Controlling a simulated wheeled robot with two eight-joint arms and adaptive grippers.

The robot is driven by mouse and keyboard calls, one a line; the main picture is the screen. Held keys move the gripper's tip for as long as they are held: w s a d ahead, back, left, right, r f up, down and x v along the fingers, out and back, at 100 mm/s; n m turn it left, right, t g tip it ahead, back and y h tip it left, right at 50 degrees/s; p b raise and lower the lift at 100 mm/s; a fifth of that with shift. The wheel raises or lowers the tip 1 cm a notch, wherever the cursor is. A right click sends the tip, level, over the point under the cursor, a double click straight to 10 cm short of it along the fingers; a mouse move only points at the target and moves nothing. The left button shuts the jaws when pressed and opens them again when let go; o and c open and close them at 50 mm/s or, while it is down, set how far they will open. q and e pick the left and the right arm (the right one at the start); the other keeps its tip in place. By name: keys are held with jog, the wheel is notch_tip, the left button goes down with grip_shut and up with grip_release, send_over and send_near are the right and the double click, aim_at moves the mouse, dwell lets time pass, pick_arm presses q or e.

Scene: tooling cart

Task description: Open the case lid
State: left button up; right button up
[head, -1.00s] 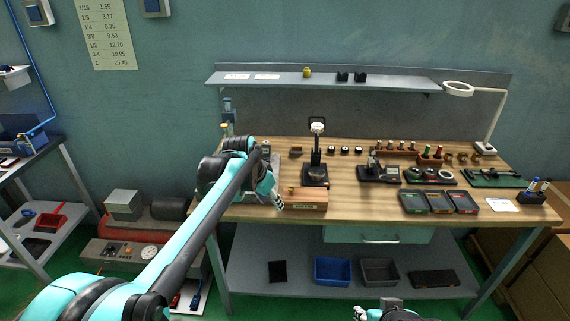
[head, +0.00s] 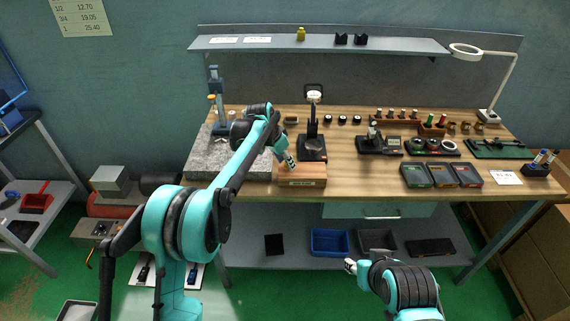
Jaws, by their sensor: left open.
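A small wooden case (head: 312,176) with a pale label on its front sits at the front edge of the workbench, left of centre. Its top looks shut, though my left gripper hides part of it. My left gripper (head: 289,163) is open and points down at the case's back left part. I cannot tell if it touches the lid. My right gripper (head: 350,266) is low in front of the bench, far from the case, and too small to read.
A grey granite plate (head: 205,161) with a height gauge (head: 215,100) lies left of the case. A black dial stand (head: 312,147) stands just behind it. Three small trays (head: 441,174) lie to the right. The bench top (head: 362,182) between is clear.

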pick_arm(q)
jog(key=shift+f, duration=0.15)
grip_shut()
jog(key=d+p, duration=0.4)
jog(key=d, duration=1.1)
jog(key=shift+d, duration=0.45)
grip_release()
